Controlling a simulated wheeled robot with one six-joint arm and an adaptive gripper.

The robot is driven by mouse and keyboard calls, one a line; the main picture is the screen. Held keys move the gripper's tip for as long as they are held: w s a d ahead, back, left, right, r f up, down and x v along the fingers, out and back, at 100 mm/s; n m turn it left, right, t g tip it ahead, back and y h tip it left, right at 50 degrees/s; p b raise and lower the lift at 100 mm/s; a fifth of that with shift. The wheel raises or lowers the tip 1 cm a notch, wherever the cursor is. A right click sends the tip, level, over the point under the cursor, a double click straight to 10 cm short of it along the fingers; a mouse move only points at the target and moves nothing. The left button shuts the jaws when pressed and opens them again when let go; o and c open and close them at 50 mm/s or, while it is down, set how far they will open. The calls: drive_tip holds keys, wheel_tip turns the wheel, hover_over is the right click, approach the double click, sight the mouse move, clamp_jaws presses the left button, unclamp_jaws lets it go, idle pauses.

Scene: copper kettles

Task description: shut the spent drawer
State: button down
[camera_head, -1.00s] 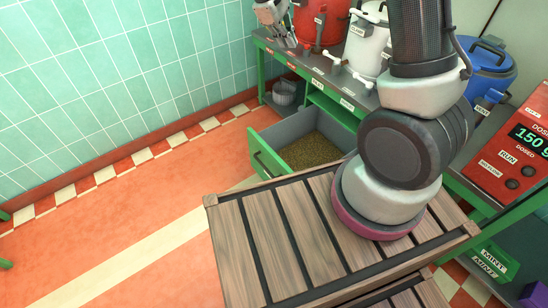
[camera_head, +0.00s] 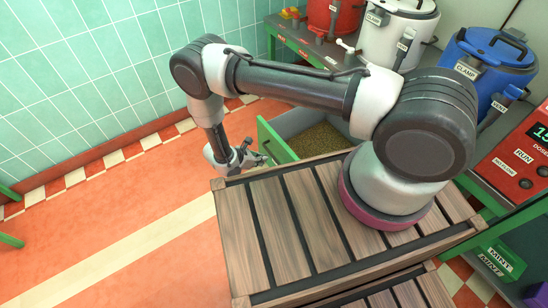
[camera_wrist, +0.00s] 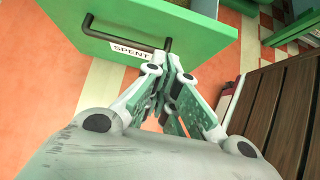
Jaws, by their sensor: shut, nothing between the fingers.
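The spent drawer (camera_head: 318,141) is pulled out from the green bench, with brownish-green grounds inside. Its green front (camera_wrist: 212,40) with a "SPENT" label (camera_wrist: 131,51) shows in the wrist view. A dark bar handle (camera_wrist: 125,40) is on that front. My gripper (camera_wrist: 172,66) is shut and empty, with its fingertips close to the right end of the handle. I cannot tell whether they touch it. In the head view my gripper (camera_head: 252,157) is just outside the drawer front, on its left. Part of the drawer is hidden behind my arm.
Red (camera_head: 332,18), white (camera_head: 398,35) and blue (camera_head: 487,72) kettles stand on the bench at the back. A red dosing panel (camera_head: 515,165) is at the right. The orange floor (camera_head: 110,235) to the left is clear, bounded by a tiled wall (camera_head: 120,75).

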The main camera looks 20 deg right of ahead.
approach(288, 158)
wheel_tip(288, 158, down, 4)
drive_tip(key=shift+w+d+r, duration=0.1)
drive_tip(key=shift+w+d, duration=0.1)
drive_tip(key=shift+d, duration=0.55)
drive_tip(key=shift+w+d+r, duration=0.1)
drive_tip(key=shift+w+d, duration=0.15)
drive_tip(key=shift+d, duration=0.5)
drive_tip(key=shift+d, duration=0.1)
